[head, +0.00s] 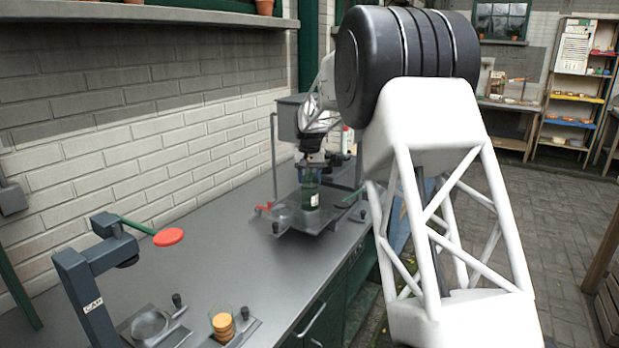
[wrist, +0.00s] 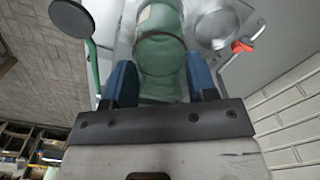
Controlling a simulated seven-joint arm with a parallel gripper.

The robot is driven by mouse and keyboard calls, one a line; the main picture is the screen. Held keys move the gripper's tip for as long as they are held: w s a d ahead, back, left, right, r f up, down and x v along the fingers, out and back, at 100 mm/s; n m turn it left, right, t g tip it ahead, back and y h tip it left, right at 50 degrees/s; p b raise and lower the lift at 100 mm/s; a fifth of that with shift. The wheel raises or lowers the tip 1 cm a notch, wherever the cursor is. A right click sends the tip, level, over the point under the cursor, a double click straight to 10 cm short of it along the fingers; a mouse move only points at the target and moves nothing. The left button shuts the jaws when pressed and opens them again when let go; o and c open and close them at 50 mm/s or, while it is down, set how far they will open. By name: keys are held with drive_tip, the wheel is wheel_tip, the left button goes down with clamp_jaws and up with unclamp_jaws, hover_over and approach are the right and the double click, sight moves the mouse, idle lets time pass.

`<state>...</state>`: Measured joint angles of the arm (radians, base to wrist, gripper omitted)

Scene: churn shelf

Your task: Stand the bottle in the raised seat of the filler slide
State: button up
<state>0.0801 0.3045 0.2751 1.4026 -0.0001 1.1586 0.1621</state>
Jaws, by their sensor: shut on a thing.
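The green bottle (head: 310,196), with a pale label, is upright at the filler slide (head: 287,222) in the head view. My gripper (head: 311,172) comes down from above and is shut around its upper part. In the wrist view the bottle (wrist: 160,50) is between the two blue fingers of my gripper (wrist: 160,82). A round metal seat (wrist: 218,29) shows beside the bottle, apart from it. I cannot tell whether the bottle's base touches the slide or is held just above it.
A red handle (head: 263,207) sticks out at the slide's left. A grey filler box (head: 290,118) stands behind. In front is a capping stand (head: 88,268) with a red-ended lever (head: 168,237). A glass of tan discs (head: 222,325) stands near the front. The bench between is clear.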

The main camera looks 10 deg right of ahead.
drive_tip(key=o, duration=1.1)
drive_tip(key=shift+c, duration=1.1)
drive_tip(key=shift+r, duration=0.1)
drive_tip(key=shift+r, duration=3.4)
